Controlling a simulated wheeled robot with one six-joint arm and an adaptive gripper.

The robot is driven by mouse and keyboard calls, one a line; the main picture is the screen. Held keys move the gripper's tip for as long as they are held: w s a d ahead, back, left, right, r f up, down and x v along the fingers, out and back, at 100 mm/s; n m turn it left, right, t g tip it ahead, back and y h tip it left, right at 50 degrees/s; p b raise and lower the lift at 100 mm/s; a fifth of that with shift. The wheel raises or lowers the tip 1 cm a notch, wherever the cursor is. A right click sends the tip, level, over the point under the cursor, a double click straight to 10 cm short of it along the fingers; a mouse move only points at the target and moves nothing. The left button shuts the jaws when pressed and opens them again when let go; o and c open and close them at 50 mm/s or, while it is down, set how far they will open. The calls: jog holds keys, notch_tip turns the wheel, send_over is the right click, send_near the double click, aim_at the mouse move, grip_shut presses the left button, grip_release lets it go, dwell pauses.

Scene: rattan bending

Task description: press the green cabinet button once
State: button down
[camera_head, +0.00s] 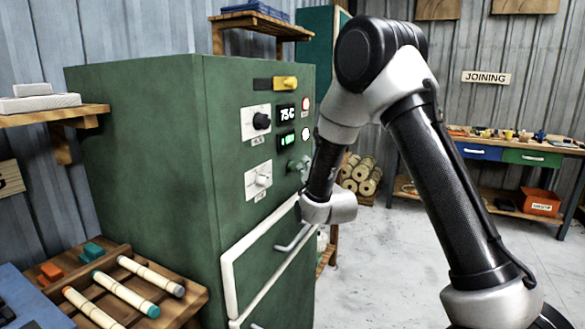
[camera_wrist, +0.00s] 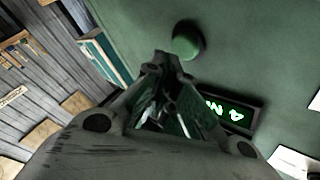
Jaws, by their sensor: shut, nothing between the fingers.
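The green cabinet (camera_head: 140,150) stands at the left of the head view, with its control panel facing right. The round green button (camera_wrist: 187,40) shows clearly in the wrist view, just beyond my fingertips. In the head view the green button (camera_head: 292,166) is small, beside my gripper (camera_head: 303,164), which is partly hidden by my arm. In the wrist view my gripper (camera_wrist: 172,60) is shut and empty, its tips pointing at the button's lower left edge. I cannot tell whether they touch it.
A lit green display (camera_wrist: 225,112) lies right of my fingers. A wooden rack (camera_head: 190,300) with rattan rods stands at lower left.

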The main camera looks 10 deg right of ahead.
jog(key=s+d, duration=0.1)
jog(key=d, duration=0.1)
jog(key=s+d, duration=0.2)
dwell(0.3)
dwell(0.4)
jog(key=s+f+n+g, duration=0.2)
jog(key=f+g, duration=0.2)
jog(key=f, duration=0.4)
jog(key=s+f+n+g, duration=0.1)
jog(key=s+f+g, duration=0.25)
jog(key=f, duration=0.45)
jog(key=s+d+n+g+h, duration=0.2)
jog(key=s+d+g, duration=0.1)
jog(key=s+g, duration=0.4)
jog(key=s+d+r, duration=0.3)
jog(key=s+r, duration=0.3)
jog(key=s, duration=0.4)
jog(key=s+d+r, duration=0.4)
jog(key=s+r, duration=0.3)
jog(key=s, duration=0.3)
jog(key=s+d+r+h, duration=0.1)
jog(key=s+d+r, duration=0.2)
jog(key=s+r, duration=0.4)
jog(key=s, duration=0.3)
jog(key=shift+d+n, duration=0.15)
jog(key=shift+n, duration=0.15)
